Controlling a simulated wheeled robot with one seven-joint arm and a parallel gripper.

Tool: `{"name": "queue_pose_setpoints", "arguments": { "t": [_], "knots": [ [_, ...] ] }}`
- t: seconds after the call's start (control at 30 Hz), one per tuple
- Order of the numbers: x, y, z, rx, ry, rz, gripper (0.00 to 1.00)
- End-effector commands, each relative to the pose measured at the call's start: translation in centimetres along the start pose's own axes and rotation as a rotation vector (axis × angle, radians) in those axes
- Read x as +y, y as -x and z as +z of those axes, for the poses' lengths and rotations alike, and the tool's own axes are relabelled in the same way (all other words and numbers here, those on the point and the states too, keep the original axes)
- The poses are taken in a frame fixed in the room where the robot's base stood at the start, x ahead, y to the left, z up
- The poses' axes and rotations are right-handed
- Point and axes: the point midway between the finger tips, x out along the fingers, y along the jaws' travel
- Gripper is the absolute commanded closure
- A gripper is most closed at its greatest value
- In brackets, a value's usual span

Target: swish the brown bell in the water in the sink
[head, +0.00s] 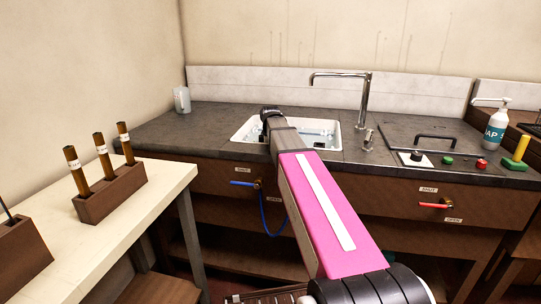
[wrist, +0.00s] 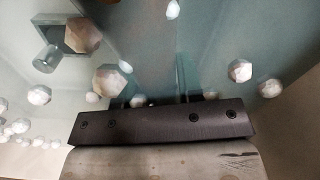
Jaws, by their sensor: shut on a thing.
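The sink (head: 241,137) is a white basin set in the dark counter, with pale blue water (head: 315,133) in it. My arm reaches over it, and its wrist end is at the basin's left part. In the wrist view my gripper (wrist: 160,97) points down into the blue-green water (wrist: 215,30) and is shut. Its fingers are mostly hidden behind its dark body. I cannot make out the brown bell in either view; what the jaws hold is hidden. Faceted suds (wrist: 112,80) lie around the gripper, some tinted brown.
A chrome faucet (head: 364,95) rises behind the sink. A clear jug (head: 182,100) stands at the counter's back left. A soap bottle (head: 495,125) and coloured knobs are at the right. A rack (head: 112,195) of brown tubes stands on the pale table (head: 150,215) at left.

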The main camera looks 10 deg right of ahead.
Motion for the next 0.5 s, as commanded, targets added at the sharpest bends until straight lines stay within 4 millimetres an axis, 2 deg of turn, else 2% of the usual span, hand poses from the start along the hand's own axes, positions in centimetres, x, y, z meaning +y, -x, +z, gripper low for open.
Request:
{"name": "queue_pose_setpoints", "arguments": {
  "t": [0.5],
  "knots": [
    [0.5, 0.0, -1.7, 0.000, -0.001, 0.000, 1.00]
  ]
}}
